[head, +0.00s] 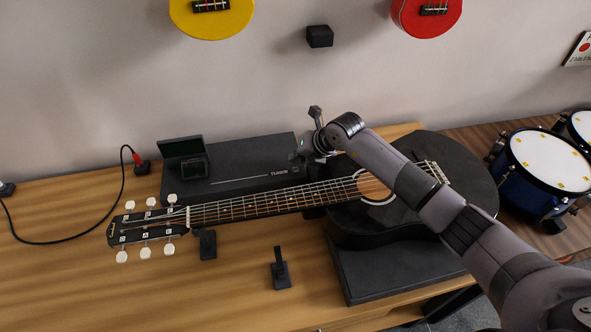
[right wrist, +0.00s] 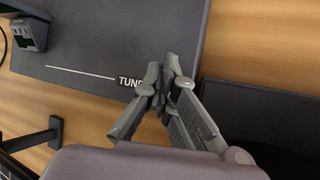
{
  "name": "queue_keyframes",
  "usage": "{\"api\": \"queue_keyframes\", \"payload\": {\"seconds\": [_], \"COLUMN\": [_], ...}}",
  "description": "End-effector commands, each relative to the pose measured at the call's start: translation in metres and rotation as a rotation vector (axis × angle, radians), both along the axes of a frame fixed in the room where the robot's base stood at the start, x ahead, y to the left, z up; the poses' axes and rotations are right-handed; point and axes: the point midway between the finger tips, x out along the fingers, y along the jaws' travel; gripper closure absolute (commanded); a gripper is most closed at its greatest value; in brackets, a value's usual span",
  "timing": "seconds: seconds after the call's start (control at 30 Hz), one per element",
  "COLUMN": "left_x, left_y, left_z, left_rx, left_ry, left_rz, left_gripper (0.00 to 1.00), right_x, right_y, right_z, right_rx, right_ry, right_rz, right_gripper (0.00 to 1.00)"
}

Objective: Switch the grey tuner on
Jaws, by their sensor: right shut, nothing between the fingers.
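The tuner (head: 235,172) is a flat dark grey box lying on the wooden table against the wall, with a white line and the label "TUNER" on top. In the right wrist view the tuner (right wrist: 120,35) fills the upper middle, and my fingers cover the end of its label. I cannot make out a switch on it. My right gripper (head: 302,152) is at the tuner's right end; in the wrist view the gripper (right wrist: 168,66) is shut and empty over the tuner near its right edge. Contact cannot be told. My left gripper is not in view.
A black acoustic guitar (head: 470,176) lies across the front, its neck passing before the tuner. A small device with a dark screen (head: 182,147) stands at the tuner's left end. A red-plugged cable (head: 122,180) runs left. Blue drums (head: 530,180) stand right.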

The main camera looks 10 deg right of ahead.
Motion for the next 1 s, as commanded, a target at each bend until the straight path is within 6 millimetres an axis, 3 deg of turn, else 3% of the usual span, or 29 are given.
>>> {"api": "queue_keyframes", "payload": {"seconds": [1.0], "left_x": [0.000], "left_y": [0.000], "left_z": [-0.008], "left_rx": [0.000], "left_ry": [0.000], "left_rz": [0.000], "left_gripper": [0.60], "right_x": [-0.007], "right_y": [0.000], "right_z": [-0.022], "right_rx": [-0.005], "right_ry": [0.027], "right_rz": [0.000], "right_gripper": [1.00]}}
